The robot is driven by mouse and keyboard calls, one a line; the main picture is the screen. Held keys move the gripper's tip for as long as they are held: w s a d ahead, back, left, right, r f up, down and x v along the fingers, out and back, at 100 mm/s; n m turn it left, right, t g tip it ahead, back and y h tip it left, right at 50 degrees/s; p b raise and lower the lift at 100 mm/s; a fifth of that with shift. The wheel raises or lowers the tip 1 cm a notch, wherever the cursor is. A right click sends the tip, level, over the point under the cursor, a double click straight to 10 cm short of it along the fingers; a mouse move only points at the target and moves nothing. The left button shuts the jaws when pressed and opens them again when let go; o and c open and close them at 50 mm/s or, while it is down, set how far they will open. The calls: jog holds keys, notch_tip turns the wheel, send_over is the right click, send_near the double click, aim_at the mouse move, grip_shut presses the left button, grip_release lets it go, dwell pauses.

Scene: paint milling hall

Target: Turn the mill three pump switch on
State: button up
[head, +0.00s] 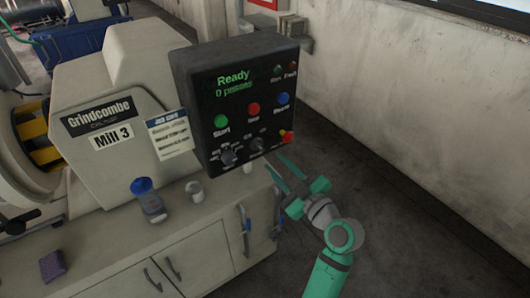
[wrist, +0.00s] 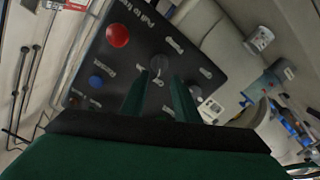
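The dark control box (head: 240,90) of the mill marked "Mill 3" (head: 112,136) has two rotary knobs low on its face, a left knob (head: 228,157) and a right knob (head: 257,143). In the wrist view the box face (wrist: 130,65) fills the upper middle. A knob (wrist: 159,62) shows just beyond and between my two spread fingertips (wrist: 160,77); I cannot tell any contact.
The floor at right is clear.

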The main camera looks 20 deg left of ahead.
aim_at(261, 149)
jog(key=x, duration=0.6)
jog(key=shift+w+a, duration=0.25)
jog(key=shift+a, duration=0.1)
jog(key=shift+c, duration=0.3)
grip_shut()
